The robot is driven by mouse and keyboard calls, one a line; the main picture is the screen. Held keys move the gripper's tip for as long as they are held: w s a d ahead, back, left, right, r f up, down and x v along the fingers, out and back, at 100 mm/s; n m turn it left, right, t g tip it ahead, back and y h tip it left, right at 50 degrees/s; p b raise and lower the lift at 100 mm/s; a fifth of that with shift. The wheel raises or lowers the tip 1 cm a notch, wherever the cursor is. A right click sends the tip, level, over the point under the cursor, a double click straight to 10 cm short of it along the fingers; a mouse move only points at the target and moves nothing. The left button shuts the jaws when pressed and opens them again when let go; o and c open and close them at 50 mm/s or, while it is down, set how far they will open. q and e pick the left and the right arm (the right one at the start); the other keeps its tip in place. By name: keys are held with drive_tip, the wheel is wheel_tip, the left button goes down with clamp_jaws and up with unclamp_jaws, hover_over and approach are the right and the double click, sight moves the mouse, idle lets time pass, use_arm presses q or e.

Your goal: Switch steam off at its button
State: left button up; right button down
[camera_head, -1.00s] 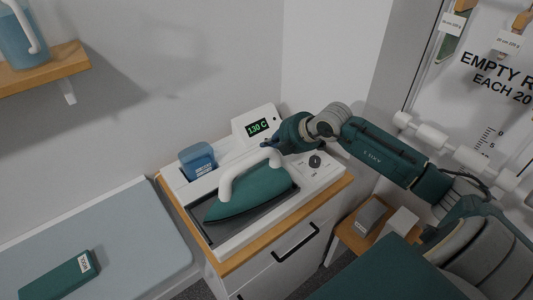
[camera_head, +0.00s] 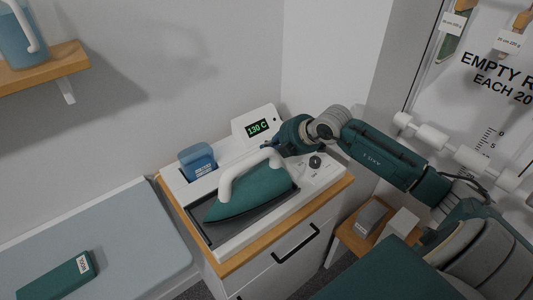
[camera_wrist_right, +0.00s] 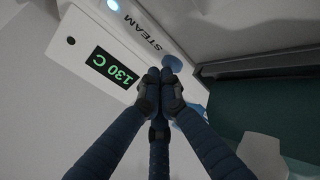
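The steam station (camera_head: 228,250) is white, with a raised panel whose display (camera_head: 257,128) reads 130 C in green. The right wrist view shows the STEAM label (camera_wrist_right: 145,35), a lit pale-blue lamp (camera_wrist_right: 113,5) at one end of it and a round blue button (camera_wrist_right: 172,63) at the other. My right gripper (camera_wrist_right: 162,78) has its fingers together and empty, with the tips right at the button's edge; I cannot tell whether they touch it. In the head view my right gripper (camera_head: 268,146) is over the station behind the iron's handle and hides the button. My left gripper is out of view.
A green iron (camera_head: 248,192) with a white handle rests on the station, close to my right gripper. A blue water tank (camera_head: 198,161) and a dark knob (camera_head: 315,161) flank it. An ironing board (camera_head: 130,235) with a green box (camera_head: 60,276) is at left.

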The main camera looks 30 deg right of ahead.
drive_tip(key=shift+s+f, duration=0.1)
drive_tip(key=shift+f, duration=0.25)
idle(0.3)
drive_tip(key=shift+r, duration=0.1)
drive_tip(key=shift+r+p, duration=0.55)
drive_tip(key=shift+r, duration=0.3)
drive_tip(key=shift+r, duration=0.1)
drive_tip(key=shift+r+p, duration=0.55)
drive_tip(key=shift+r, duration=0.05)
drive_tip(key=shift+r+p, duration=1.6)
drive_tip(key=shift+r, duration=0.75)
